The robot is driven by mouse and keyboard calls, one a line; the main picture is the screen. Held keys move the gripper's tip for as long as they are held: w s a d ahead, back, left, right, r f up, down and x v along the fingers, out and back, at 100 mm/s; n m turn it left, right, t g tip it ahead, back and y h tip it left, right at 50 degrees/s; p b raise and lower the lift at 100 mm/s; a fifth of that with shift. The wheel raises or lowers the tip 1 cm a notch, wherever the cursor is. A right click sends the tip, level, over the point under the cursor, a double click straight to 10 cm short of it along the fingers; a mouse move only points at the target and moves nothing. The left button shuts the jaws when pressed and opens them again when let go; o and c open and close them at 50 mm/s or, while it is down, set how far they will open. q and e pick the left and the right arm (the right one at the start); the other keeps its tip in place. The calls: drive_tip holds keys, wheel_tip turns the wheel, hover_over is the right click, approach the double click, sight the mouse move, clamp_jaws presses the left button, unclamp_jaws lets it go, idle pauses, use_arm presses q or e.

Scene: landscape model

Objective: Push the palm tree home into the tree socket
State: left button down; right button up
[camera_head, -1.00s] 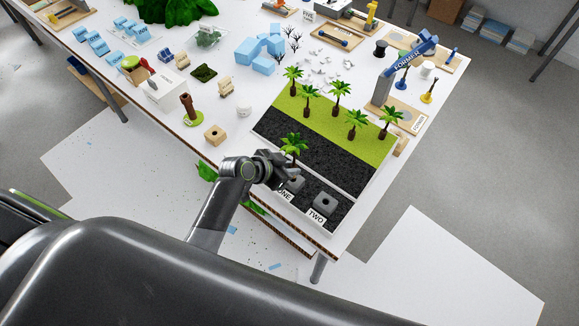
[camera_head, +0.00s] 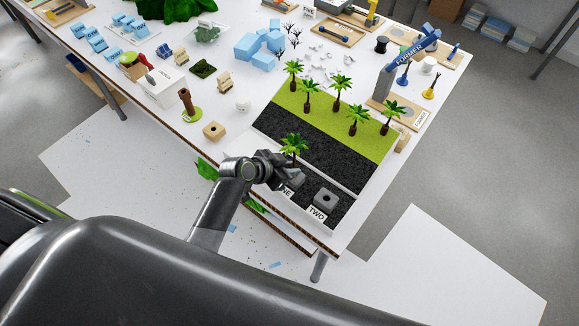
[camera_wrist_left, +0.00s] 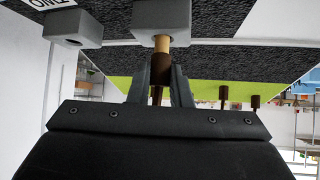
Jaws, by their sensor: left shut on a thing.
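My left gripper (camera_head: 284,170) is shut on the dark trunk of a palm tree (camera_head: 294,146), whose green crown shows above the fingers. In the left wrist view my gripper (camera_wrist_left: 160,88) closes around the brown trunk (camera_wrist_left: 157,95). A pale peg (camera_wrist_left: 162,44) at the trunk's end meets the hole of a grey socket block (camera_wrist_left: 160,14). Part of the peg still shows outside the block; how deep it sits I cannot tell. In the head view my gripper partly covers this block (camera_head: 297,181). My right gripper is not in view.
A second grey block (camera_head: 325,200) stands close by, behind the TWO label (camera_head: 316,213). Several palm trees (camera_head: 341,88) stand on the green strip beyond the black strip. The table's front edge is near my arm.

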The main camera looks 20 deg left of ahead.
use_arm(q)
drive_tip(key=shift+f+b, duration=0.7)
drive_tip(key=shift+f, duration=0.2)
drive_tip(key=c, duration=1.3)
unclamp_jaws()
drive_tip(key=shift+r, duration=0.1)
drive_tip(key=shift+o, duration=0.2)
drive_tip(key=b+v, duration=0.1)
drive_tip(key=v, duration=1.6)
drive_tip(key=shift+r+b, duration=0.15)
drive_tip(key=shift+b, duration=0.2)
drive_tip(key=shift+s+a, duration=0.1)
